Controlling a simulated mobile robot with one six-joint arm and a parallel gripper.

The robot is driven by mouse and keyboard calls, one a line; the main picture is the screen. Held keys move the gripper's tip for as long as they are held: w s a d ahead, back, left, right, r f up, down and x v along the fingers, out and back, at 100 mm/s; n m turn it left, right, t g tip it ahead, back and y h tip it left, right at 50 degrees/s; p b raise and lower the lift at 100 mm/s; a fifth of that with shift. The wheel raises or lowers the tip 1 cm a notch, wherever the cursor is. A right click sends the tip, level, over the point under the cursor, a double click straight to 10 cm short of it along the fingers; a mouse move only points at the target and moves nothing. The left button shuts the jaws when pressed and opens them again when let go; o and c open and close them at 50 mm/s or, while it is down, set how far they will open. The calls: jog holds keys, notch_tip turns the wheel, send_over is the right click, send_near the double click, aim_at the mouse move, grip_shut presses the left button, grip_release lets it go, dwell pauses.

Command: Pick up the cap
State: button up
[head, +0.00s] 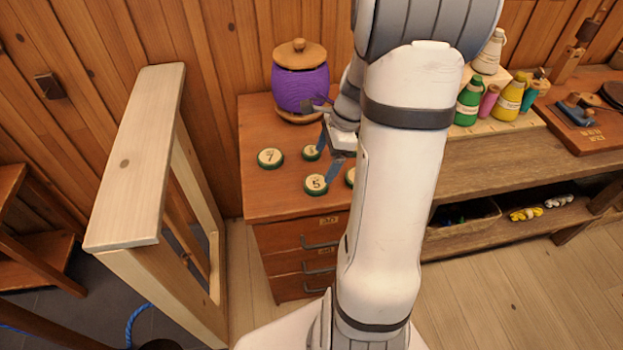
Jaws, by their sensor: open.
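Several round caps with green edges and pale numbered tops lie on the wooden cabinet top (255,200). The cap marked 7 (270,158) is at the left, clear of my gripper. The cap marked 5 (316,184) is near the front edge. Another cap (311,152) lies farther back, its number unclear. One more cap (350,177) is mostly hidden behind my arm.
A purple spool (300,88) with wooden ends stands behind the caps. A pale wooden frame (135,160) rises left of the cabinet. Bottles and thread spools (488,102) stand on the bench at right. My arm hides the middle. The cabinet top's front left is clear.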

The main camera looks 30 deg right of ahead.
aim_at(316, 182)
jog(key=x, duration=0.7)
jog(key=shift+s+a+f+b, duration=0.1)
jog(key=shift+s+a+b, duration=0.1)
jog(key=shift+b, duration=0.15)
jog(key=shift+c, duration=0.2)
jog(key=c, duration=1)
